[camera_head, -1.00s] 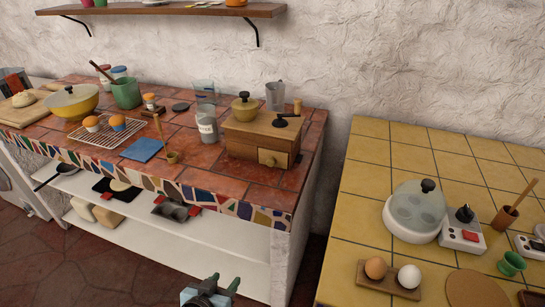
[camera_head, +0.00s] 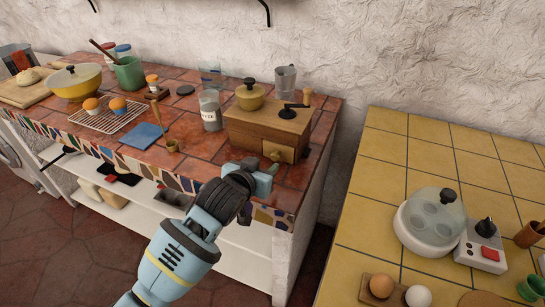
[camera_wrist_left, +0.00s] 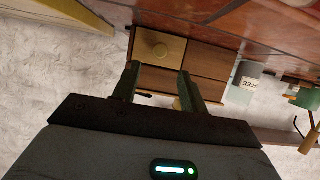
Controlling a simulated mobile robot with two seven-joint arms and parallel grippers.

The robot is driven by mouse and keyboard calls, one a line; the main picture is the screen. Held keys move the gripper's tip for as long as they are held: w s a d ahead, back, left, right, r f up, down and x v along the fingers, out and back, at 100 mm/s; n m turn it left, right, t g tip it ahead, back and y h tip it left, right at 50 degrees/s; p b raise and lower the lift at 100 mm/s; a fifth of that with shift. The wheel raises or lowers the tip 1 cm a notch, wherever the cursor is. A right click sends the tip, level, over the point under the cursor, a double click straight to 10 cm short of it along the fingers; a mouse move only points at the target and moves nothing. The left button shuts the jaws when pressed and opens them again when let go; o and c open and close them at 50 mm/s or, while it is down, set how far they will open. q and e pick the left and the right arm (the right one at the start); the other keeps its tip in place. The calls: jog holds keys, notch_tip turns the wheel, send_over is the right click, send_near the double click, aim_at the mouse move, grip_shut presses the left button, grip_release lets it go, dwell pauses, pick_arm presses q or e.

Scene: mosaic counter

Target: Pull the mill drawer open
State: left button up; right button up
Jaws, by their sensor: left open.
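The wooden mill (camera_head: 262,128) stands on the tiled counter, with a crank on top. Its small drawer (camera_head: 286,153) is in the lower front and looks flush with the box. The round drawer knob (camera_head: 275,156) sits on the drawer front. My left gripper (camera_head: 262,172) is open and empty, just in front of and a little below the knob. In the left wrist view, upside down, the drawer front with its knob (camera_wrist_left: 161,51) lies beyond my open fingertips (camera_wrist_left: 158,72), with a gap between. My right gripper is not in view.
A yellow tiled counter (camera_head: 385,190) stands to the right, across a gap.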

aim_at(274, 157)
pick_arm(q)
jog(key=shift+b+x, duration=0.5)
jog(key=shift+x, duration=3.1)
jog(key=shift+s, duration=0.1)
grip_shut()
